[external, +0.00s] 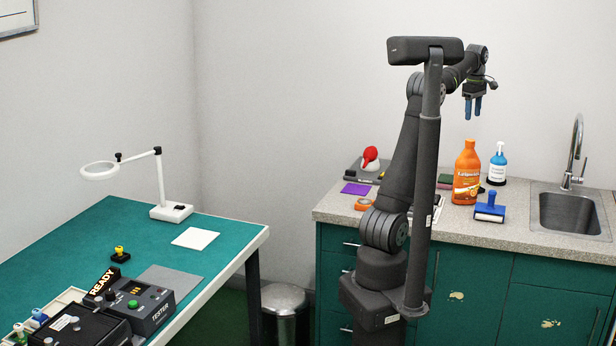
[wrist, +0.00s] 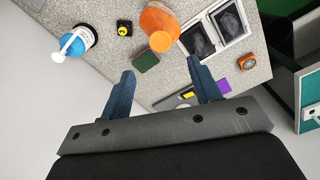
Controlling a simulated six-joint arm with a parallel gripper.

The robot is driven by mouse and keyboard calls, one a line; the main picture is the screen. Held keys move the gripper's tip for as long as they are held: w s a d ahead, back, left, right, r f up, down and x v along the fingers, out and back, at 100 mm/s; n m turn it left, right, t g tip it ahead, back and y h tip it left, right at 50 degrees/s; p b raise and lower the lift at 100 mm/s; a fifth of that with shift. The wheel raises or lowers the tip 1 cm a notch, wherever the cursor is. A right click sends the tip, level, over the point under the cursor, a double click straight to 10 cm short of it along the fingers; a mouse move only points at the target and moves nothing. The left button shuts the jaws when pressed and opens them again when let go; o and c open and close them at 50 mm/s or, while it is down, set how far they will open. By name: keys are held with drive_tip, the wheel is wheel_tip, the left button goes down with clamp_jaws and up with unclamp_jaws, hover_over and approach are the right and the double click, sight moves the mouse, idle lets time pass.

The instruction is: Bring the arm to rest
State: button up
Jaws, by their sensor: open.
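My arm stands upright between the green table and the counter, with its upper part bent toward the counter. My gripper (external: 473,108) hangs above the counter, near the orange bottle but well clear of it. Its two blue fingers point down. In the wrist view my gripper (wrist: 160,88) is open, with the fingers spread apart and nothing between them.
A sink (external: 570,213) is at right. The green table (external: 100,225) carries a lamp (external: 170,211) and a tester (external: 147,305).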

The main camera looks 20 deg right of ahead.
sight(470, 140)
wheel_tip(470, 140, down, 12)
drive_tip(key=shift+r, duration=0.25)
drive_tip(key=r, duration=1)
drive_tip(key=shift+w+a, duration=0.15)
drive_tip(key=shift+w, duration=0.15)
drive_tip(key=w+a+n, duration=0.6)
drive_tip(key=w+a, duration=2)
drive_tip(key=a, duration=0.2)
drive_tip(key=w+a+n, duration=0.2)
drive_tip(key=w+a, duration=0.2)
drive_tip(key=a, duration=0.8)
drive_tip(key=shift+a+f+n, duration=0.25)
drive_tip(key=shift+a+n, duration=0.05)
drive_tip(key=shift+o, duration=0.4)
